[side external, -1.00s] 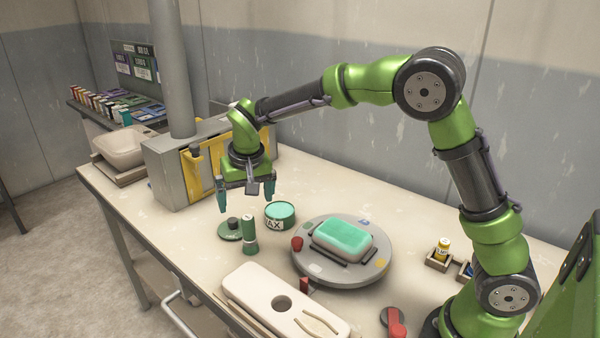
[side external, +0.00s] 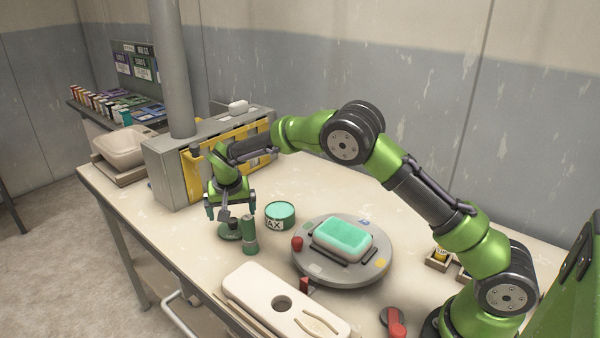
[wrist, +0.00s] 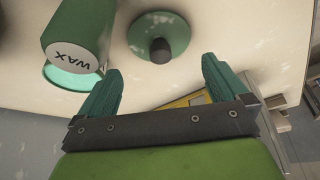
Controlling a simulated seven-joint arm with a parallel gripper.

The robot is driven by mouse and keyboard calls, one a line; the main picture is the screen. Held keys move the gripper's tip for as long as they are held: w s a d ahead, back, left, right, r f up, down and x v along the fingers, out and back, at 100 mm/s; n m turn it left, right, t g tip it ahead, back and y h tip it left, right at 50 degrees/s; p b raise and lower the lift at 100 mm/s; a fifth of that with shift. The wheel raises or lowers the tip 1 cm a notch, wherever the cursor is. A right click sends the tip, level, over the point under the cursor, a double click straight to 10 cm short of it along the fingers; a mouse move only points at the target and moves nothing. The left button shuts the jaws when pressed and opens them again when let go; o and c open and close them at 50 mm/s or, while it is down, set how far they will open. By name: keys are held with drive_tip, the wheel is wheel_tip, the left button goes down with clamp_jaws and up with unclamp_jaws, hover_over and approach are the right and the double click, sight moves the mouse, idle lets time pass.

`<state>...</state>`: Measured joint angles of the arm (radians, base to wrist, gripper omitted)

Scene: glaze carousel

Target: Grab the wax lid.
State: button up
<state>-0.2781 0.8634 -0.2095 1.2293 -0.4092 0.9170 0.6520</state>
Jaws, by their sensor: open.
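The wax lid is a flat green disc with a dark knob, lying on the table; it shows in the side view (side external: 228,235) and in the wrist view (wrist: 176,28). The open wax tin (side external: 280,215), green with a WAX label and teal contents, stands to the lid's right; it is at upper left in the wrist view (wrist: 78,32). My gripper (side external: 231,214) is open and empty, pointing down above the lid. In the wrist view its fingertips (wrist: 161,66) are on either side of the knob's line, with the lid beyond them. The side view hides part of the lid.
A green cylinder (side external: 249,236) stands close beside the lid. A grey turntable (side external: 340,277) bearing a teal-topped block is to the right. A pale board (side external: 262,288) lies in front. A grey and yellow box (side external: 166,177) stands behind at left.

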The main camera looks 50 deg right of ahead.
sight(232, 219)
drive_tip(key=shift+x, duration=2.75)
drive_tip(key=shift+a, duration=0.1)
drive_tip(key=shift+c, duration=0.5)
